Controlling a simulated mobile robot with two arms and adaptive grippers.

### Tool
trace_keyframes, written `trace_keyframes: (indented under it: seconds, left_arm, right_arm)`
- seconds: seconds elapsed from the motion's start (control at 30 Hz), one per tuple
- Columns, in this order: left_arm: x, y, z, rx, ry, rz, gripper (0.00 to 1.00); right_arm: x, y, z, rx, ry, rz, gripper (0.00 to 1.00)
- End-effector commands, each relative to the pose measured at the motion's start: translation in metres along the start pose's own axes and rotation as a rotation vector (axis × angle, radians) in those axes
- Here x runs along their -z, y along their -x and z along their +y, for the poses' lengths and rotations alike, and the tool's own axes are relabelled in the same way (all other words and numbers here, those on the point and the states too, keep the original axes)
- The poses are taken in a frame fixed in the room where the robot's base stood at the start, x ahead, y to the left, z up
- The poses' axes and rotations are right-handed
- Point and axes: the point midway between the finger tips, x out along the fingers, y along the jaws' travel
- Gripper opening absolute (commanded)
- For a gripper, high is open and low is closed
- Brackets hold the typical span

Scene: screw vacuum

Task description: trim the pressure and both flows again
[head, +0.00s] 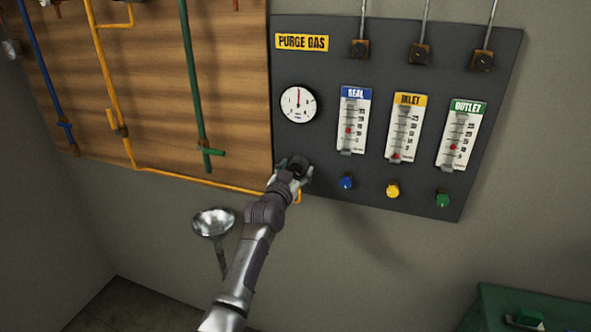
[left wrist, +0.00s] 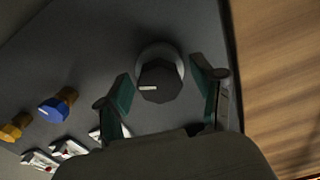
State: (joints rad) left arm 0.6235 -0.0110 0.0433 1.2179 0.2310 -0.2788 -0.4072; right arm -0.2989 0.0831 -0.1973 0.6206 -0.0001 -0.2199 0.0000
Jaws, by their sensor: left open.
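The dark purge gas panel (head: 330,45) carries a round white pressure gauge (head: 298,105) with its red needle pointing about straight up. Three flow meters stand to its right: blue SEAL (head: 354,120), yellow INLET (head: 403,126) and green OUTLET (head: 461,134). The red float sits mid-tube in SEAL, at the bottom in INLET and low in OUTLET. Below them are a blue knob (head: 346,182), a yellow knob (head: 392,190) and a green knob (head: 442,199). My left gripper (head: 294,170) is open, its fingers either side of the black knob (left wrist: 159,81) below the gauge. My right gripper is not in view.
A wooden board (head: 150,90) with blue, orange and green pipes is left of the panel. A metal funnel-like bowl (head: 213,222) is below it, left of my arm. A green box (head: 530,312) stands at bottom right.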

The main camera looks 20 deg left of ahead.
Motion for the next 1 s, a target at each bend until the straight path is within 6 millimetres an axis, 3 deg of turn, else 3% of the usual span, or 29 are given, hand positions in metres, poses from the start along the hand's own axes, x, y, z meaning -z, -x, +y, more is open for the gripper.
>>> trace_keyframes:
  seconds: [0.17,0.53,1.0]
  left_arm:
    - [-0.0001,0.0001,-0.0002,0.000,0.000,0.000,0.67]
    - [-0.0002,0.0003,-0.0001,0.000,0.000,0.000,0.06]
    - [-0.0001,0.0003,-0.0006,0.001,0.134,-0.001,0.06]
  right_arm:
    - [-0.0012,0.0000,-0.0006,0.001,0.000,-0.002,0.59]
    - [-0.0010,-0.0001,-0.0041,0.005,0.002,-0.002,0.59]
    - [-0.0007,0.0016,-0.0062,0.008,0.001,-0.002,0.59]
